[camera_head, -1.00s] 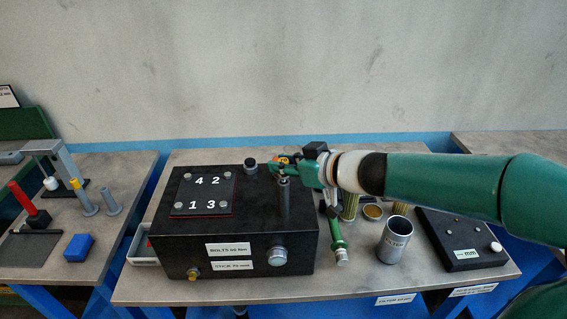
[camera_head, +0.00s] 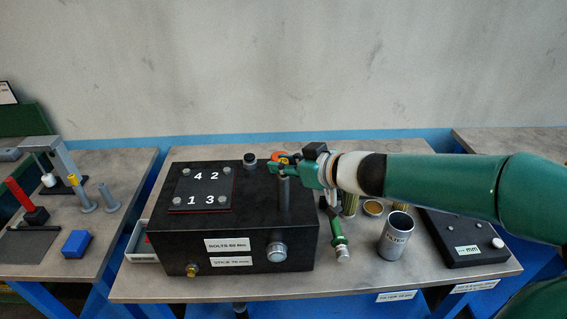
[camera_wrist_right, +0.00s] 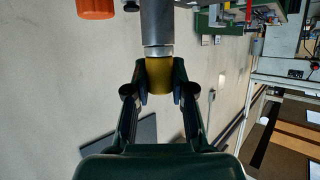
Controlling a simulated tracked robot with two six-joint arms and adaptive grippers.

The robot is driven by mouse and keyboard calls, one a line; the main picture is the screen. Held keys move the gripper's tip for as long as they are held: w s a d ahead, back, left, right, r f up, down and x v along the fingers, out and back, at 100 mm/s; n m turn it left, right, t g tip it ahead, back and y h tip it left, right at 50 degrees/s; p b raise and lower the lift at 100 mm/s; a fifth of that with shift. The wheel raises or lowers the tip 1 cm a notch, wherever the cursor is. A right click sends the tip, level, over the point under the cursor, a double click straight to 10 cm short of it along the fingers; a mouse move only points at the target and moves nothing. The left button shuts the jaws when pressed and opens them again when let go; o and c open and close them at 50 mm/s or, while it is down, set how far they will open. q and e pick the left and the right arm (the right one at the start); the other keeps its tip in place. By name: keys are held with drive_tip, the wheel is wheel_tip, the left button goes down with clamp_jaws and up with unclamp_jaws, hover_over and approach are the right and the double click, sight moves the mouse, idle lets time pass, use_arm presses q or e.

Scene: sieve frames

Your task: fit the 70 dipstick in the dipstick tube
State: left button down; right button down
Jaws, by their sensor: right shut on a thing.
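The grey dipstick tube (camera_head: 284,195) stands upright on the black box (camera_head: 240,262), which has a label reading STICK 70 mm. My right gripper (camera_head: 285,166) is at the tube's top end and comes in from the right. In the right wrist view the gripper (camera_wrist_right: 160,82) is shut on a yellow grip (camera_wrist_right: 159,77), apparently the dipstick's. This grip lines up with the grey tube (camera_wrist_right: 157,22), and a pale metal ring lies between them. The stick's lower part is hidden, and I cannot read a length on it. My left gripper is not in view.
An orange part (camera_head: 281,155) is just behind the gripper. A black knob (camera_head: 250,161) and a numbered plate (camera_head: 203,187) are on the box. Right of it are a green rod-like tool (camera_head: 336,228), a metal FILTER can (camera_head: 396,238) and a black panel (camera_head: 465,240).

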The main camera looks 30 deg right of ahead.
drive_tip(key=shift+f, duration=0.2)
drive_tip(key=c, duration=0.9)
unclamp_jaws()
drive_tip(key=shift+r, duration=0.1)
drive_tip(key=v, duration=1.2)
